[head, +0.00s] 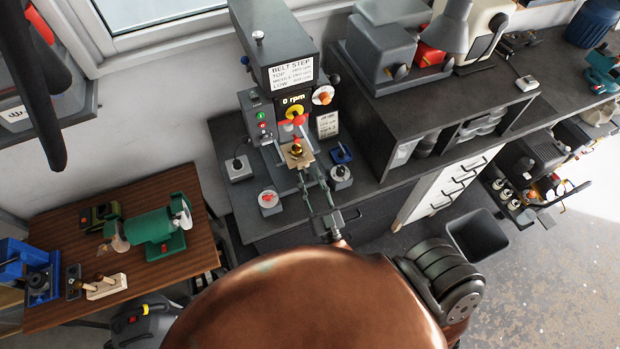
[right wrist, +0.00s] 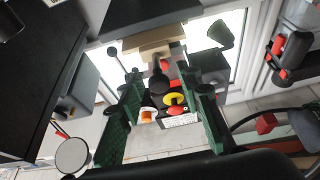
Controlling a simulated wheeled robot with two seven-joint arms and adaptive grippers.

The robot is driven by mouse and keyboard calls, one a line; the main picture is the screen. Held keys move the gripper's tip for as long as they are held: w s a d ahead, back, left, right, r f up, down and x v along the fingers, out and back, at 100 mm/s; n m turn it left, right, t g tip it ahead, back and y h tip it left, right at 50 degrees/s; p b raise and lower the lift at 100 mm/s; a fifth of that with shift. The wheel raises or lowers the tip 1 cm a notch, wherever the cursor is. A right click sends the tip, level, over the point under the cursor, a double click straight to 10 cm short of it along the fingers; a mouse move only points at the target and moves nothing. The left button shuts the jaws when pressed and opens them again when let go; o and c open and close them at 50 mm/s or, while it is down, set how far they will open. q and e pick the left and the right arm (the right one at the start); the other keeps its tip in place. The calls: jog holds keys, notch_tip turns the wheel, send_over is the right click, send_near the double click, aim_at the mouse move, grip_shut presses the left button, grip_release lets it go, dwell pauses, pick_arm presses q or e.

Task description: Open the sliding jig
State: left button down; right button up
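The jig is most likely the small tan wooden piece (head: 298,157) on the drill press table, below the chuck. In the right wrist view a tan block (right wrist: 152,42) with a dark rounded knob (right wrist: 159,82) shows beyond the fingers. My right gripper (head: 313,181) is in front of the drill press, pointing at this piece. In the right wrist view its green-padded fingers (right wrist: 162,92) are wide apart, one on each side of the knob as seen. I see no contact. My left gripper is not in view.
The drill press (head: 277,62) stands at the back of the dark bench, with a grey box (head: 238,168) and small round-topped items beside its base. A dark cabinet (head: 440,100) stands to the right. A wooden table (head: 190,262) with a green grinder (head: 152,225) is at left.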

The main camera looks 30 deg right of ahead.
jog(key=v, duration=1.2)
jog(key=shift+f, duration=0.1)
